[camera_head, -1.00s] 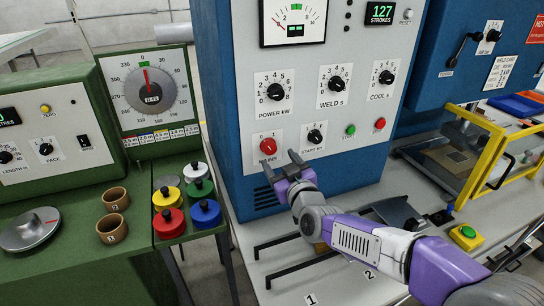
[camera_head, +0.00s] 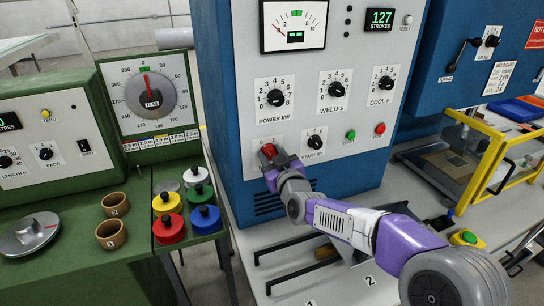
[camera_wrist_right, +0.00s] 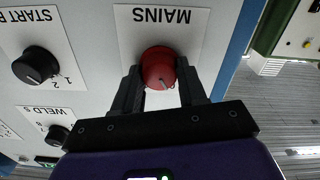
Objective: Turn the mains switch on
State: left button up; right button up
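The mains switch is a red round knob (camera_wrist_right: 158,68) on a white plate marked MAINS, which reads upside down in the wrist view. A thin pale mark on it points to the lower right there. In the head view the red knob (camera_head: 268,150) shows just past my right gripper (camera_head: 274,160), low on the blue cabinet's front. My right gripper (camera_wrist_right: 160,88) has one black finger on each side of the knob, both seemingly touching it. The fingers hide the numbers under the knob in the wrist view. My left gripper is not in view.
The black START BY knob (camera_head: 314,142) is close to the right of the switch, with a green button (camera_head: 350,135) and red button (camera_head: 380,129) beyond. The POWER knob (camera_head: 276,97) is above.

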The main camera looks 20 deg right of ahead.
jog(key=c, duration=0.4)
jog(key=shift+o, duration=0.2)
jog(key=shift+f+m+b, duration=0.15)
jog(key=shift+m+b, duration=0.85)
jog(key=shift+b, duration=0.15)
jog(key=m+b, duration=0.2)
jog(key=shift+m, duration=0.3)
jog(key=shift+d+m+b, duration=0.15)
jog(key=shift+m+b, duration=2.3)
jog(key=shift+m, duration=1.25)
jog(key=o, duration=1.1)
jog(key=shift+c, duration=0.2)
